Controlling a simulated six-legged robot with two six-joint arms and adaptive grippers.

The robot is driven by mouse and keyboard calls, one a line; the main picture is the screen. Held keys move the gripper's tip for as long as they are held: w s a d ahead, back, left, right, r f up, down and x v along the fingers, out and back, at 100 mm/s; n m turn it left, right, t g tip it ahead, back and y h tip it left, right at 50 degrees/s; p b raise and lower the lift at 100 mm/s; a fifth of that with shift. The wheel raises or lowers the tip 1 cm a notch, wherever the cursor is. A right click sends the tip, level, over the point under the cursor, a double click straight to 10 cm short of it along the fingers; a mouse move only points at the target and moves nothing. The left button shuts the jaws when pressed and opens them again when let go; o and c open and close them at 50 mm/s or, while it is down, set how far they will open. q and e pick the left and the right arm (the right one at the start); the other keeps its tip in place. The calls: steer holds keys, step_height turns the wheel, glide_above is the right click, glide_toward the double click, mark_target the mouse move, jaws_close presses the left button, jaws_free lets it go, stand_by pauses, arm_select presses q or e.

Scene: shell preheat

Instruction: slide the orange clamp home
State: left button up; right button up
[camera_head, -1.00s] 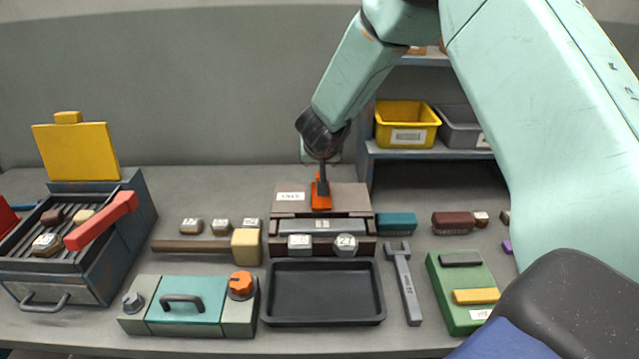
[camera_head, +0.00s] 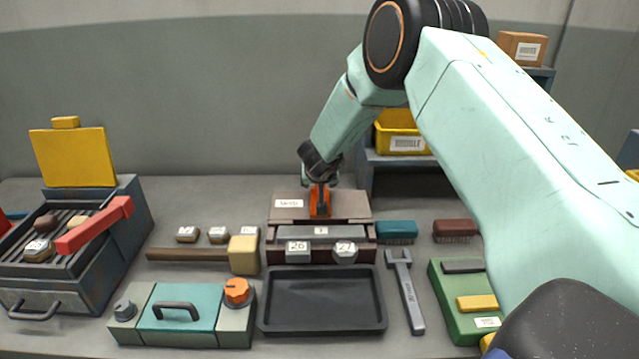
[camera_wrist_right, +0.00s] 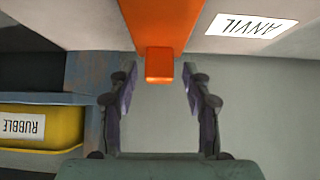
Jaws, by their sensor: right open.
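The orange clamp (camera_head: 320,202) stands on top of the brown anvil block (camera_head: 352,203), which carries a white label. My right gripper (camera_head: 320,186) reaches down to the clamp from above and behind, partly covering it. In the right wrist view, the clamp (camera_wrist_right: 161,30) comes in from the top, and its small end block lies between the tips of my open right gripper (camera_wrist_right: 159,78). A gap shows on both sides, with no finger visibly closed on it. The labelled anvil (camera_wrist_right: 215,42) lies behind the clamp. My left gripper is not in view.
A grey bar and two numbered pieces sit at the anvil's front, above a black tray (camera_head: 322,267). A mallet (camera_head: 243,255) lies left and a wrench (camera_head: 405,290) right. A yellow bin (camera_head: 400,140) stands on the shelf behind. My right arm covers the right side.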

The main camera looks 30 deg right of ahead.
steer(key=shift+w+d+f, duration=0.1)
steer(key=shift+w+f, duration=0.1)
steer(key=shift+s+d+r, duration=0.1)
steer(key=shift+s, duration=0.05)
steer(key=shift+c, duration=0.7)
steer(key=c, duration=0.5)
jaws_close()
